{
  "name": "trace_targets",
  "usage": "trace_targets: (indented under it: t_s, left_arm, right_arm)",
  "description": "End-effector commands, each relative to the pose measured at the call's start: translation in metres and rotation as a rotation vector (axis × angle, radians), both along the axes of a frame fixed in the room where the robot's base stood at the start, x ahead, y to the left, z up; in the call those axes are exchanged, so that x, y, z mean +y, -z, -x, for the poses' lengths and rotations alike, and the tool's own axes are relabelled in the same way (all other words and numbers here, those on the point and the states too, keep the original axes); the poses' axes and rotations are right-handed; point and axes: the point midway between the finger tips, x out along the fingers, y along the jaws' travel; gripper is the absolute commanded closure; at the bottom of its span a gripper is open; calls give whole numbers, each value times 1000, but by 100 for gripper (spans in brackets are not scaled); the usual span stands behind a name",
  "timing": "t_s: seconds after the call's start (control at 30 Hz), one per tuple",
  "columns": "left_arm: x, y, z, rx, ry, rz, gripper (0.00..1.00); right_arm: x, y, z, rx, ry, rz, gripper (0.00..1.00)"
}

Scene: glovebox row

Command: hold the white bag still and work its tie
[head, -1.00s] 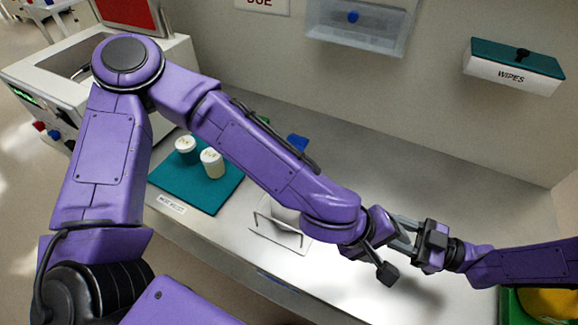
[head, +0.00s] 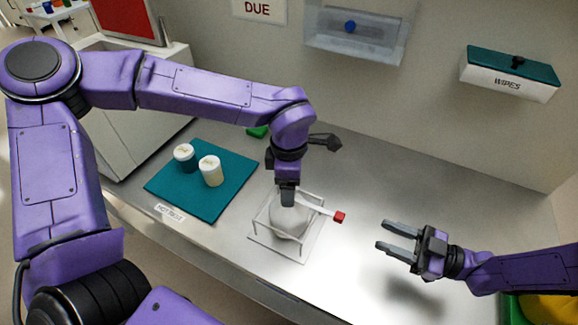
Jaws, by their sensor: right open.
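The white bag (head: 288,222) sits upright inside a clear frame stand (head: 254,236) on the bench. Its tie (head: 317,208) is a pale strip reaching out to the right from the bag's top, with a red end (head: 340,217). My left gripper (head: 288,203) points down at the neck of the bag; its fingertips overlap the bag's top, and I cannot tell whether they are closed on it. My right gripper (head: 383,236) is open and empty, to the right of the red end and apart from it, with its fingers pointing left.
A teal mat (head: 215,206) with two white-lidded jars (head: 210,171) lies left of the stand. A green item (head: 258,131) lies behind. A wipes box (head: 509,80) and clear bin (head: 360,38) hang on the wall. The bench right of the bag is mostly clear.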

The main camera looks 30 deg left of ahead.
Motion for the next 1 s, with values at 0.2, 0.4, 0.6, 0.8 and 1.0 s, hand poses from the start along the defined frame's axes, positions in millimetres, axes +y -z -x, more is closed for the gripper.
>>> trace_targets:
  t_s: [0.2, 0.4, 0.6, 0.8, 1.0]
  left_arm:
    - [0, 28, 0, 1, 0, -1, 29]
    - [0, 32, 0, -2, 1, 0, 29]
    - [0, 31, 0, -2, 1, -1, 61]
    - [0, 31, 0, -2, 1, -1, 100]
    - [0, 31, 0, -2, 1, -1, 100]
  right_arm:
    - [0, 0, 0, 0, 0, 0, 57]
    - [0, 0, 0, 0, 0, 0, 57]
    - [0, 0, 0, 0, 0, 0, 57]
    - [0, 0, 0, 0, 0, 0, 57]
    - [0, 0, 0, 0, 0, 0, 57]
